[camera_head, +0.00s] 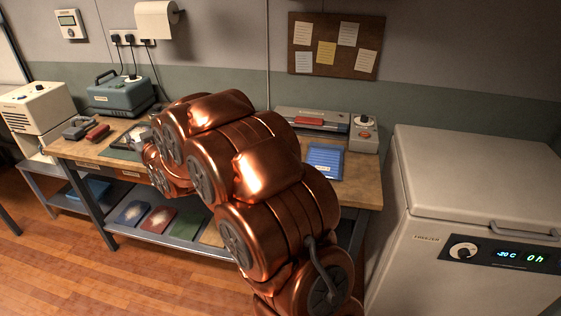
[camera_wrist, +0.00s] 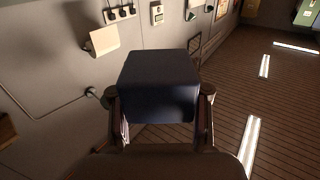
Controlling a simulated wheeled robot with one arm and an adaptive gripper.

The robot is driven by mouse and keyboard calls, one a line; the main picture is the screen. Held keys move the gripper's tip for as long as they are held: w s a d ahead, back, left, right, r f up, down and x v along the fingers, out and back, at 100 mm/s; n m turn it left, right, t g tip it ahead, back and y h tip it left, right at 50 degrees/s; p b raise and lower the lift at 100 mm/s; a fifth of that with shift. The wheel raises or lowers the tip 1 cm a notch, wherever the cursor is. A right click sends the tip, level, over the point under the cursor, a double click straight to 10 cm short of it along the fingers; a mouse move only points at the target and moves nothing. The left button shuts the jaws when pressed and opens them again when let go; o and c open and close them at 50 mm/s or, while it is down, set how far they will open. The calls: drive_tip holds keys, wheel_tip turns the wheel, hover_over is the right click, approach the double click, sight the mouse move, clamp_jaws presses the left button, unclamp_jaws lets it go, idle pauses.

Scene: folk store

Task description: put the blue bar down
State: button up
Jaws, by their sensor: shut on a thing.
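The blue bar (camera_wrist: 158,72) is a dark navy block in the middle of the wrist view, its near end facing the camera. My gripper (camera_wrist: 159,98) has a finger on each side of it and is shut on it. In the head view my copper arm reaches over the workbench (camera_head: 358,190) and hides most of the gripper; the bar cannot be made out there. The wrist view shows wall and floor beyond the bar, and no surface touching it.
A teal case (camera_head: 122,97), a red block (camera_head: 97,133) and a dark mat (camera_head: 122,150) are at the bench's left. A blue ribbed pack (camera_head: 325,160) and a sealer-like device (camera_head: 312,121) are at the right. A freezer (camera_head: 475,190) stands right of the bench.

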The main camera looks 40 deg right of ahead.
drive_tip(key=s+d+f+h+b, duration=0.1)
drive_tip(key=s+d+f+b, duration=0.25)
drive_tip(key=d, duration=0.55)
drive_tip(key=s+d+f+m+b, duration=0.15)
drive_tip(key=s+d+f, duration=0.25)
drive_tip(key=d, duration=0.5)
drive_tip(key=s+d+f+h+b, duration=0.1)
drive_tip(key=s+d+f+b, duration=0.3)
drive_tip(key=d, duration=0.5)
drive_tip(key=s+d+f+b, duration=0.3)
drive_tip(key=s+d+f, duration=0.1)
drive_tip(key=s, duration=0.4)
drive_tip(key=s+d+f+b, duration=0.2)
drive_tip(key=s+d+f, duration=0.2)
drive_tip(key=s, duration=0.3)
drive_tip(key=s+d+f+b, duration=0.3)
drive_tip(key=s+d+f, duration=0.1)
drive_tip(key=s, duration=0.4)
drive_tip(key=shift+h, duration=0.3)
drive_tip(key=w+d, duration=0.1)
drive_tip(key=w, duration=0.5)
drive_tip(key=w+d, duration=0.1)
drive_tip(key=w, duration=1)
drive_tip(key=shift+w+d+f, duration=0.1)
drive_tip(key=shift+w+d, duration=0.2)
drive_tip(key=shift+d, duration=0.1)
drive_tip(key=shift+f, duration=0.15)
drive_tip(key=shift+f, duration=0.2)
